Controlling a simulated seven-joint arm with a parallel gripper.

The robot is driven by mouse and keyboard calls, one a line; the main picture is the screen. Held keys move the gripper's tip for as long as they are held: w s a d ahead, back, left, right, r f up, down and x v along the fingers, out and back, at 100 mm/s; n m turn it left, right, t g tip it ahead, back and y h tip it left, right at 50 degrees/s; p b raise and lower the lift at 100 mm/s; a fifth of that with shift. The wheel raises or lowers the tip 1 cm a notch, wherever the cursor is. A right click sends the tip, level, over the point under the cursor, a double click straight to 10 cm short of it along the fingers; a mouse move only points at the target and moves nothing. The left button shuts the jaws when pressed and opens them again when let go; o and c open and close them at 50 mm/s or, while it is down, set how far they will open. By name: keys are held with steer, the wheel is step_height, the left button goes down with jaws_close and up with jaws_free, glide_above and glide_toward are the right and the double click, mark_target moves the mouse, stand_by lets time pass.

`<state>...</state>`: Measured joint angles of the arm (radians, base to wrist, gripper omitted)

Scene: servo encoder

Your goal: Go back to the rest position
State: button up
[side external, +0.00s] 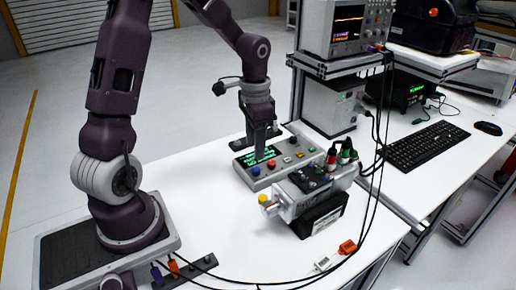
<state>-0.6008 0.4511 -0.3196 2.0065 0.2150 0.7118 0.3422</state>
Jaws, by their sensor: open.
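My gripper (262,143) points down over the control box (256,182), close to its green-lit display. The jaws are small in this view, and I see nothing held between them. I cannot tell whether the fingertips touch the box. The control box is grey with blue, red, yellow and green buttons. A servo motor unit (297,200) with a yellow-tipped shaft sits on a black block (322,214) just right of and in front of the box. Red and green connectors stand at its back end.
Black cables hang from the shelf with the oscilloscope (346,25) and run along the table's front. An orange connector (347,247) lies near the front right. A dark strip (186,270) holds purple and orange plugs. The white table (200,200) left of the box is clear.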

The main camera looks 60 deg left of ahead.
steer(key=s+d+r+t+y, duration=0.2)
steer(key=s+d+r, duration=0.4)
steer(key=r, duration=0.5)
steer(key=s+d+r+n+t+h, duration=0.1)
steer(key=s+d+r, duration=0.1)
steer(key=s, duration=0.4)
steer(key=s+d+r+n+t+h, duration=0.1)
steer(key=s+d+r+t, duration=0.1)
steer(key=s+d, duration=0.2)
steer(key=shift+s+d+t, duration=0.2)
steer(key=shift+s+t, duration=0.1)
steer(key=shift+s, duration=0.85)
steer(key=shift+c, duration=0.2)
